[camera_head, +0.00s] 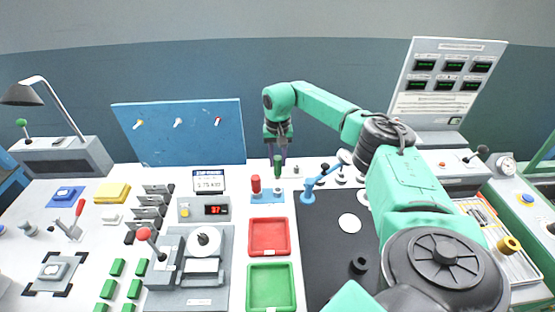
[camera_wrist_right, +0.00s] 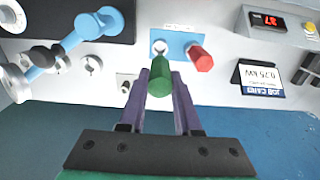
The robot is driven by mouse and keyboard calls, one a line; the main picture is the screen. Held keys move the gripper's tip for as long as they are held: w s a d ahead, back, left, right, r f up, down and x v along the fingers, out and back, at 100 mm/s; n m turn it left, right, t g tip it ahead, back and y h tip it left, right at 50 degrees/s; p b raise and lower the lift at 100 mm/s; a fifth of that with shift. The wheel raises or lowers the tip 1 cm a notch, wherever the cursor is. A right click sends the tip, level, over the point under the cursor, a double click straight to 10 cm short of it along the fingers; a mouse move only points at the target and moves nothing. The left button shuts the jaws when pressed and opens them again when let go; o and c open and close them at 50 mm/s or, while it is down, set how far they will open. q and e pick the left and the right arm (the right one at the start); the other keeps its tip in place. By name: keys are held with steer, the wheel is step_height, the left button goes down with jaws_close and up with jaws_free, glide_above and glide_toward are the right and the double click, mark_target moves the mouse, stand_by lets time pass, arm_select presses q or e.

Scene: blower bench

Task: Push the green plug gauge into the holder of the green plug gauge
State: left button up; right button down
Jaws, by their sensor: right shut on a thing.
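The green plug gauge (camera_head: 278,166) hangs upright below my right gripper (camera_head: 279,152). In the right wrist view the green plug gauge (camera_wrist_right: 160,77) is between the two purple fingers of my right gripper (camera_wrist_right: 165,80), which are shut on it. The blue holder (camera_head: 266,195) lies on the bench, with the red plug gauge (camera_head: 256,185) standing in its left part. In the right wrist view the holder (camera_wrist_right: 179,43) shows a round hole beside the red gauge, just past the green gauge's end. I cannot tell whether the gauge touches the holder. My left gripper is not in view.
A blue lever device (camera_head: 307,190) stands close to the right of the holder. A digital readout box (camera_head: 205,209) is to its left. Red (camera_head: 269,222) and green (camera_head: 271,265) trays lie in front. A blue panel (camera_head: 180,133) stands behind left.

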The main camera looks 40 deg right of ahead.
mark_target(278, 178)
steer(key=shift+s+r, duration=0.15)
step_height(278, 178, down, 5)
steer(key=b, duration=0.3)
steer(key=shift+r, duration=0.15)
steer(key=shift+f, duration=0.3)
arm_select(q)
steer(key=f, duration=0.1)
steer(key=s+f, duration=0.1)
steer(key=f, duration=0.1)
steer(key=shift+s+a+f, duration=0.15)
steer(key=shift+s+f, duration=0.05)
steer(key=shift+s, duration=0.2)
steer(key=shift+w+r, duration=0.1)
arm_select(e)
steer(key=shift+f, duration=0.1)
arm_select(q)
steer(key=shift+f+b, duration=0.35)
steer(key=shift+b, duration=0.05)
arm_select(e)
steer(key=shift+f, duration=0.35)
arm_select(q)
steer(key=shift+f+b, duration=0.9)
arm_select(e)
steer(key=shift+f, duration=1.2)
